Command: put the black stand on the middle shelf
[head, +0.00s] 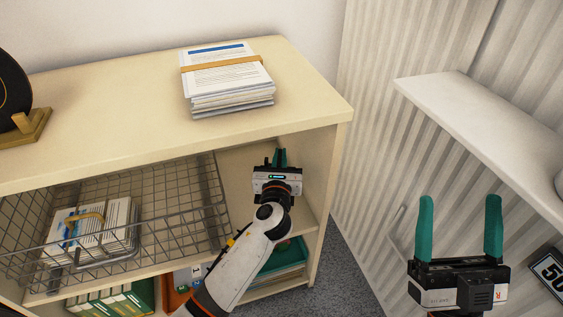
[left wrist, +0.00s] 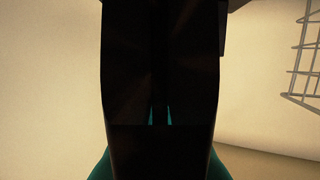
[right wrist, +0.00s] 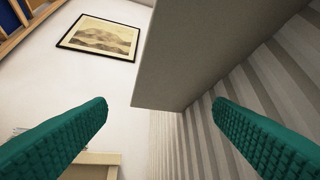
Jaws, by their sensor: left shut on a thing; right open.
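The black stand (left wrist: 160,70) is a dark, glossy panel filling the middle of the left wrist view. My left gripper (head: 280,158) is shut on it, with its teal fingers at either side of the panel's lower end. In the head view this gripper is inside the cream shelf unit, under the top board and right of the wire basket. The stand is hidden there, so I cannot tell whether it touches the middle shelf (head: 300,217). My right gripper (head: 458,230) is open and empty, in front of the striped wall; its fingers also show in the right wrist view (right wrist: 160,125).
A wire basket (head: 205,232) holding a strapped paper bundle (head: 120,222) fills the left of that compartment. Strapped papers (head: 230,100) and a black disc (head: 12,90) on a gold base lie on top. A white wall shelf (head: 470,110) is near my right gripper.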

